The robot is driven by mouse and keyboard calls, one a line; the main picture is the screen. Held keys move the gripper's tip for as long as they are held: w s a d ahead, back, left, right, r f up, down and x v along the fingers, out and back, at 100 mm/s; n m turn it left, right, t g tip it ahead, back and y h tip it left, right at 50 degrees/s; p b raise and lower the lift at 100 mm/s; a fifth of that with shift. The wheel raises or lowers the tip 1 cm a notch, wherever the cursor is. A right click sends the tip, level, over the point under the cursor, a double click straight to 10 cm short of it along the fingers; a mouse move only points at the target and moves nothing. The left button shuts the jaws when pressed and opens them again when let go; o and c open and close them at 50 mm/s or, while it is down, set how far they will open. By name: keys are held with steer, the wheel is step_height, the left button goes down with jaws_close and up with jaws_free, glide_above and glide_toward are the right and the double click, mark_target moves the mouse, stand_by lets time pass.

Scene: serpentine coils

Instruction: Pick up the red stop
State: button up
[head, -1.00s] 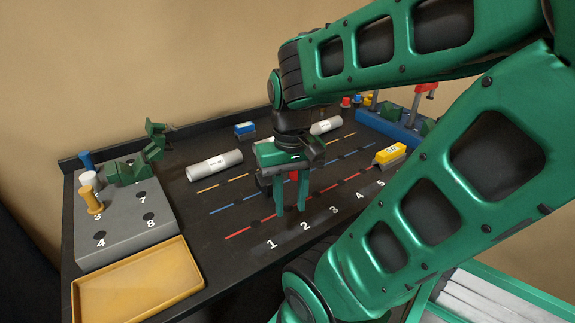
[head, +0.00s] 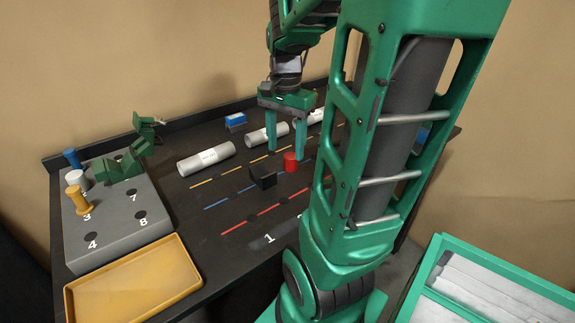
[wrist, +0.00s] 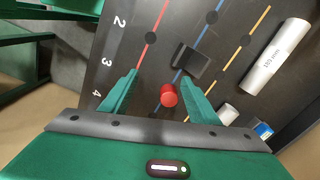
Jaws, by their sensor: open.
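The red stop (head: 290,161) is a small red cylinder standing on the black board, just right of a black block (head: 263,177). In the wrist view the red stop (wrist: 168,95) shows between my gripper's two green fingers, nearer the right one, with the black block (wrist: 190,61) just beyond it. My gripper (head: 286,154) is open and points down over the board at the red stop. No finger clearly touches it. How high the fingertips are above the board is hard to tell.
White labelled cylinders (head: 206,158) and a blue block (head: 235,120) lie behind. A grey numbered block (head: 115,215) with pegs stands at left, with an empty yellow tray (head: 135,280) in front. My arm hides the board's right side.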

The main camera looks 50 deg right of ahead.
mark_target(290, 155)
steer(key=w+d+m, duration=0.1)
steer(key=d+m, duration=0.1)
steer(key=w+d+m, duration=0.2)
steer(key=d, duration=0.1)
steer(key=w+d+m, duration=0.1)
steer(key=d+m, duration=0.1)
steer(key=shift+w+d+f, duration=0.15)
steer(key=shift+w, duration=0.05)
steer(key=shift+w+d+f+m, duration=0.1)
steer(key=shift+d+f+m, duration=0.1)
steer(key=shift+d+m, duration=0.1)
step_height(290, 155, down, 5)
steer(key=shift+s+a+f, duration=0.1)
steer(key=shift+a+f, duration=0.05)
steer(key=shift+f, duration=1.2)
steer(key=shift+s+a+f, duration=0.1)
steer(key=shift+a+f, duration=0.05)
steer(key=shift+f, duration=1.2)
steer(key=c, duration=1.3)
jaws_close()
steer(key=shift+r, duration=0.15)
